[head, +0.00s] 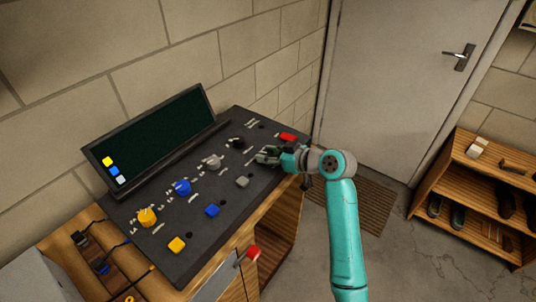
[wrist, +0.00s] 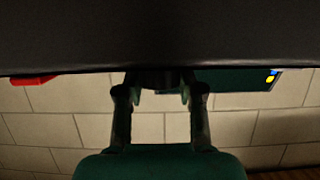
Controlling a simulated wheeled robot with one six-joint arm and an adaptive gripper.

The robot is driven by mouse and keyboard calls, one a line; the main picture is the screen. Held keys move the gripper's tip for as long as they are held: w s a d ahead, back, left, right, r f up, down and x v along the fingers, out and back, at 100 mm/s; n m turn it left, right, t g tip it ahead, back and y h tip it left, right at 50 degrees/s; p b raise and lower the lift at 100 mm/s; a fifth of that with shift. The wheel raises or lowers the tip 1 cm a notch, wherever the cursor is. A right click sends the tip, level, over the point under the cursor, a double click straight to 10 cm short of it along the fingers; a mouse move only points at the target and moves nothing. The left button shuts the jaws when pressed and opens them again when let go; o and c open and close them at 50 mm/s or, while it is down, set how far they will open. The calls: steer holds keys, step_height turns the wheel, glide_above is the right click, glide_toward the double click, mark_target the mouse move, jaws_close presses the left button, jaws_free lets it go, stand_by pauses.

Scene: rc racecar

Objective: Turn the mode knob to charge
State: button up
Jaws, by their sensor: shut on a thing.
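The dark sloped control panel (head: 178,222) carries two rows of knobs in the head view; its labels are too small to read. My gripper (head: 265,156) is at the panel's right part, below the black back-row knob (head: 237,142) and above the grey front-row knob (head: 242,181). In the wrist view my gripper (wrist: 159,92) has its fingers on both sides of a dark knob (wrist: 158,79) that stands out from the panel face. It is shut on that knob. In the head view the fingers mostly hide it, so its pointing direction cannot be told.
A screen (head: 165,130) stands behind the panel. A red part (head: 288,137) lies just beyond my gripper. Blue (head: 182,186) and yellow (head: 147,216) knobs are farther left. A red-topped lever (head: 253,252) juts from the bench front.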

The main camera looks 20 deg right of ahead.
steer(key=shift+n+g+y, duration=0.4)
steer(key=shift+n, duration=0.2)
steer(key=shift+f, duration=0.1)
steer(key=o, duration=1.2)
steer(key=shift+c, duration=0.2)
steer(key=v, duration=1.2)
steer(key=shift+w+d, duration=0.1)
steer(key=shift+d, duration=0.05)
